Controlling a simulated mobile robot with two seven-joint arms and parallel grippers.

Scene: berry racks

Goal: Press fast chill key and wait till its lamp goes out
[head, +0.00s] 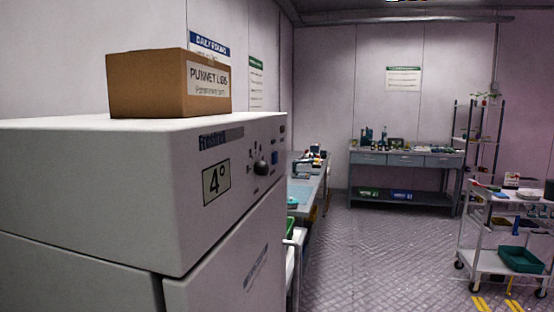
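A white fridge (90,190) fills the left of the head view. A small dark item (283,130) sits higher near the panel's right edge. I cannot tell which of these is the fast chill key, and no lit lamp is clear. Neither of my grippers is in view.
A cardboard box (150,84) labelled for punnet lids stands on the fridge. A workbench (308,185) stands beyond the fridge. A grey table with drawers (405,160) is at the back wall. A white cart (480,215) with a green tray (521,260) stands right. The middle floor is clear.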

